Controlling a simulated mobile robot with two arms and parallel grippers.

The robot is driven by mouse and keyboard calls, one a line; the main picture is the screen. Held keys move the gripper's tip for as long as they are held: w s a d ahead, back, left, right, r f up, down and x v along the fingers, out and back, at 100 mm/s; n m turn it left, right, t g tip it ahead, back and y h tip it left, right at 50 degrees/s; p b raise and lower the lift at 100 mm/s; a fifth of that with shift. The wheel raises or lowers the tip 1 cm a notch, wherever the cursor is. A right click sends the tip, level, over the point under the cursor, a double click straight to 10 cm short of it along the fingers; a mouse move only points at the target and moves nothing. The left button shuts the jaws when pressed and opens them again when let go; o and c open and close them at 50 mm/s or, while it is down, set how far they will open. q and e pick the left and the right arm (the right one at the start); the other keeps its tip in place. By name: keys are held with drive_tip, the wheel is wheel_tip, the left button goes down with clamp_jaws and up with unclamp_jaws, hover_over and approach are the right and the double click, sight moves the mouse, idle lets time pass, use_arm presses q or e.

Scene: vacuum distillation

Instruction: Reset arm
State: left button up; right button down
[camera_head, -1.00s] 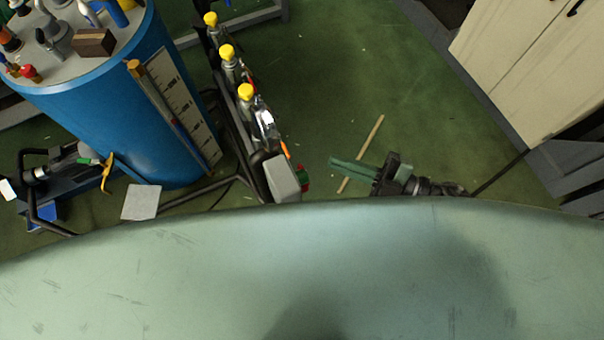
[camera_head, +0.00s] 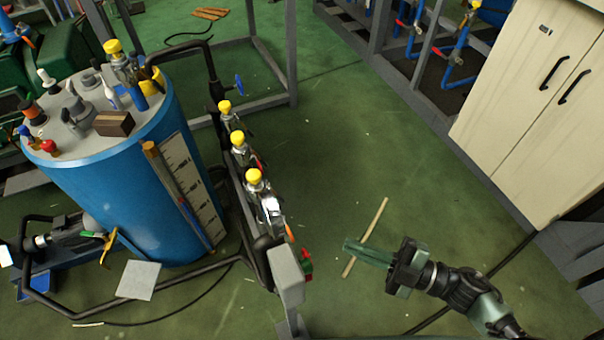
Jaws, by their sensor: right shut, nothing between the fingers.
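My right gripper (camera_head: 352,248) shows at the lower right, its green fingers shut with nothing between them. It points left, above the green floor, apart from the valve rack and the cabinet. The black wrist and part of my right arm run down to the bottom right edge. My left gripper is not in view.
A blue tank (camera_head: 130,195) with fittings on its lid stands at left. Yellow-capped valves (camera_head: 239,139) on a dark pipe frame stand beside it. A cream cabinet (camera_head: 530,110) is at right. A wooden stick (camera_head: 366,236) lies on the floor behind my gripper.

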drive_tip(key=w+d+f+m+t+h, duration=0.2)
drive_tip(key=w+d+f+m+h, duration=0.15)
drive_tip(key=f, duration=0.25)
drive_tip(key=w+d+f+m+t+h, duration=0.25)
drive_tip(key=d+f+m+h, duration=0.2)
drive_tip(key=f, duration=0.25)
drive_tip(key=s+d+f+m+g+h, duration=0.1)
drive_tip(key=s+d+f+m+h, duration=0.2)
drive_tip(key=f, duration=0.6)
drive_tip(key=s+d+f+m+g+h, duration=0.1)
drive_tip(key=s+d+f+m+h, duration=0.2)
drive_tip(key=f, duration=0.5)
drive_tip(key=s+a+f+m+g+h, duration=0.1)
drive_tip(key=s+f+m+g, duration=0.1)
drive_tip(key=s+f, duration=0.3)
drive_tip(key=s+a+f+m+g+h+p, duration=0.1)
drive_tip(key=s+f+g, duration=0.3)
drive_tip(key=s, duration=0.8)
drive_tip(key=s+a+f+m+g, duration=0.1)
drive_tip(key=s+f+m+g, duration=0.2)
drive_tip(key=s+f, duration=0.5)
drive_tip(key=shift+s+a+f+g+h, duration=0.15)
drive_tip(key=shift+s+a+g+h, duration=0.2)
drive_tip(key=shift+s+h, duration=0.1)
